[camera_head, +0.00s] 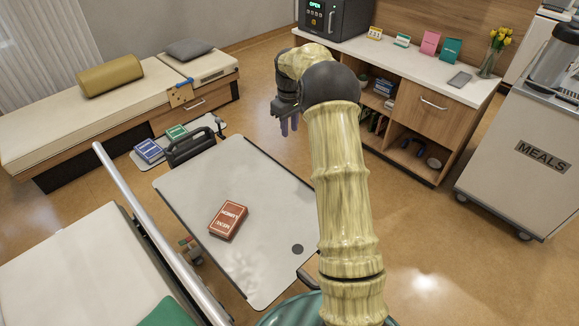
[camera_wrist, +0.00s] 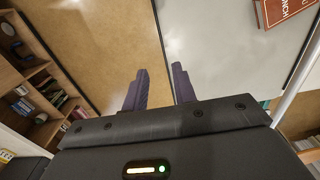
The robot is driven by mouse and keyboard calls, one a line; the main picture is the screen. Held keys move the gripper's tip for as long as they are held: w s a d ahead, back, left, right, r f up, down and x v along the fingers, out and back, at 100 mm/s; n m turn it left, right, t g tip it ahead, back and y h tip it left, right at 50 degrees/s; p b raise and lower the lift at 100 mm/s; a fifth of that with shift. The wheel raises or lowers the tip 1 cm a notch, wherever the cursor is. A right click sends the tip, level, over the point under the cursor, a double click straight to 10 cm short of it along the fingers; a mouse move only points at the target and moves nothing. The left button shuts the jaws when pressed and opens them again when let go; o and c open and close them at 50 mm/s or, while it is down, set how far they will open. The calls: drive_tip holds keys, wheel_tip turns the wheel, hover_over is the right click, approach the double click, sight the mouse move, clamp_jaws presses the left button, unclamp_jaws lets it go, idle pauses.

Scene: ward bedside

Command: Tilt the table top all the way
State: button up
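The table top (camera_head: 190,190) is a pale grey panel with rounded corners and a dark edge, in the middle of the head view. It looks flat or nearly so; I cannot tell its exact tilt. A dark handle (camera_head: 190,147) stands at its far end, and another dark lever (camera_head: 308,277) shows at its near right corner. My gripper (camera_head: 289,126) is beyond the table's far right side, pointing down. In the wrist view, its two purple fingers (camera_wrist: 160,68) are apart with nothing between them. The table top's edge (camera_wrist: 215,45) runs just beside the right finger.
A small side tray (camera_head: 203,124) holds blue and green boxes. A bed rail (camera_head: 160,232) runs along the left. A shelf cabinet (camera_head: 428,122) and meals cart (camera_head: 510,175) stand right. Floor between is clear.

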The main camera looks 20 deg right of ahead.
sight(289, 170)
wheel_tip(289, 170, down, 17)
drive_tip(key=shift+f+p, duration=0.2)
drive_tip(key=shift+p, duration=0.65)
clamp_jaws()
